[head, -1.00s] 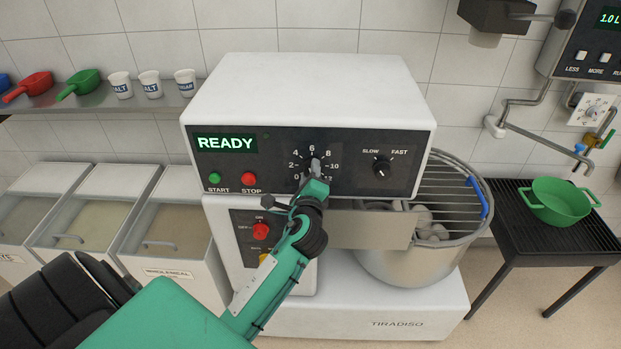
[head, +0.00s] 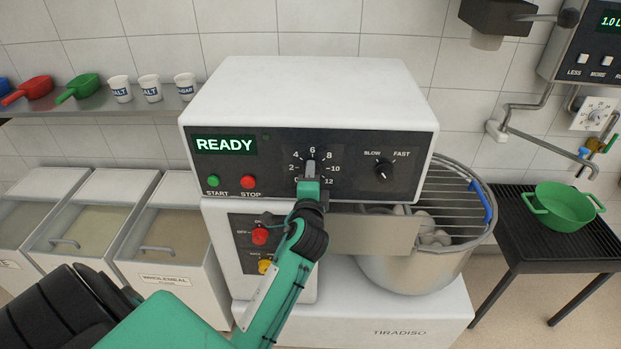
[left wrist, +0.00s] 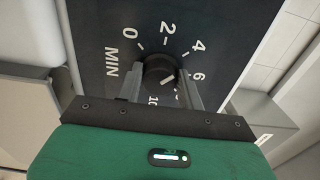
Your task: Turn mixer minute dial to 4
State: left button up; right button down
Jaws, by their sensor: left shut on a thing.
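The mixer (head: 310,95) is white with a black control panel, and its display (head: 224,145) reads READY. The minute dial (head: 311,168) is a knob ringed by numbers from 0 to 12. My left gripper (head: 310,178) is shut on this knob from the front. In the left wrist view, the dark knob (left wrist: 158,68) sits between the two fingers of my left gripper (left wrist: 160,77). A short light mark shows on the knob's lower right edge. One finger covers part of the scale near 8, so the exact reading is unclear. My right gripper is not in view.
The green START button (head: 213,181) and red STOP button (head: 248,182) are left of the dial. The speed knob (head: 384,170) is to its right. The mixer bowl (head: 400,270) with a wire guard is below right.

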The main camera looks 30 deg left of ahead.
pick_arm(q)
jog(key=o, duration=1)
jog(key=shift+s, duration=0.1)
jog(key=b+v, duration=0.4)
jog(key=v, duration=0.9)
jog(key=shift+s+d, duration=0.2)
jog(key=shift+f, duration=0.1)
